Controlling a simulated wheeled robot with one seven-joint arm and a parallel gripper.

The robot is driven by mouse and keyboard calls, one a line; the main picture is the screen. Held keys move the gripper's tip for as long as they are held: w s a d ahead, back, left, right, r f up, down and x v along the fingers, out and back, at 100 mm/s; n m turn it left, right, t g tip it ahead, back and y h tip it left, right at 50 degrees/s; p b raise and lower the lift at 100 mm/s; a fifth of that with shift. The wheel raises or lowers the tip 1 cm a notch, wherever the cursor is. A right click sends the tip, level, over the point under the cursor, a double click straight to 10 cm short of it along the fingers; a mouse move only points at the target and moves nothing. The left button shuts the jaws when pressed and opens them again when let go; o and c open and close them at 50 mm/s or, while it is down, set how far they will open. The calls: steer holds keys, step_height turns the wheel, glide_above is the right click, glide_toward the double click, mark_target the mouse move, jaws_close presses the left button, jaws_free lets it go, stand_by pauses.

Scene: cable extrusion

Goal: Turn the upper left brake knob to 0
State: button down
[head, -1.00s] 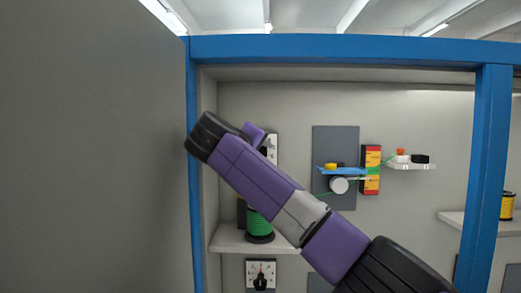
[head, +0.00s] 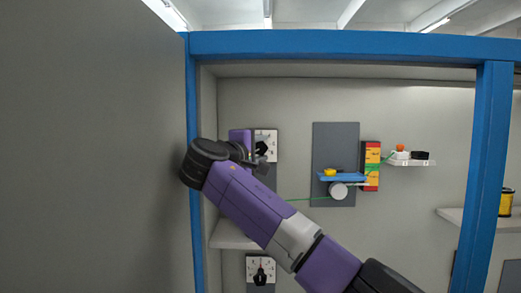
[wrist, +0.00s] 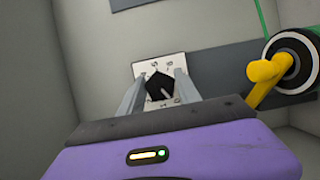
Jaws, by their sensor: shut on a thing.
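The upper left brake knob is a black knob (head: 262,147) on a white square dial plate (head: 270,134), mounted on a grey panel at the upper left of the cabinet. In the wrist view the knob (wrist: 157,86) sits between the two grey fingers of my gripper (wrist: 160,78), one on each side. My gripper (head: 260,159) is shut on it. A pale mark on the knob points toward the lower right in the wrist view. My wrist and arm cover the area below the dial in the head view.
A lower dial (head: 260,270) shows below a shelf (head: 230,237). To the right are a grey panel with a white pulley (head: 338,190), a green cable and a red-yellow block (head: 371,166). A blue frame post (head: 482,180) stands further right. A yellow arm (wrist: 265,80) is near the gripper.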

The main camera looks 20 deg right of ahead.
steer(key=shift+a, duration=0.1)
steer(key=c, duration=0.8)
jaws_free()
steer(key=shift+c, duration=0.2)
